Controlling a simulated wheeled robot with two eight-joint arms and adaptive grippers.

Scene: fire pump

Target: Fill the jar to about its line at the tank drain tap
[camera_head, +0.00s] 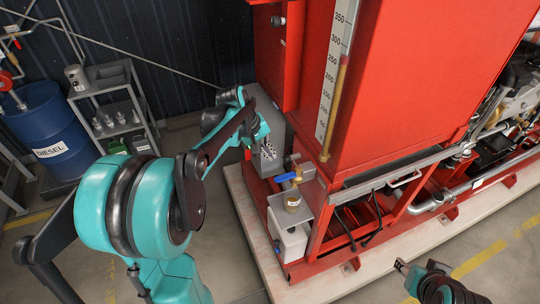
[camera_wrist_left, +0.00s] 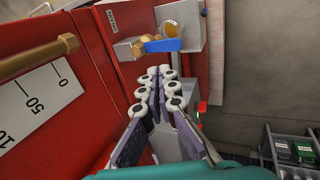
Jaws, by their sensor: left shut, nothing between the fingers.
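The jar (camera_head: 292,204) stands upright on a small grey shelf (camera_head: 308,193) on the red tank's front, below the drain tap. It looks amber inside; its line and exact level are too small to read. The brass tap has a blue lever (camera_head: 285,178). In the left wrist view the lever (camera_wrist_left: 162,46) is just beyond my fingertips, and an amber round, likely the jar (camera_wrist_left: 178,28), shows behind it. My left gripper (camera_head: 268,151) is shut and empty, above and left of the tap, apart from it. My right gripper (camera_head: 402,266) is at lower right, partly in view, away from the jar.
A red tank (camera_head: 400,90) with a level scale (camera_head: 336,70) rises behind the tap. A white container (camera_head: 290,242) is under the shelf. A blue diesel drum (camera_head: 50,130) and a grey rack (camera_head: 115,105) stand left. Pipes and a handle (camera_head: 404,179) are right of the tap.

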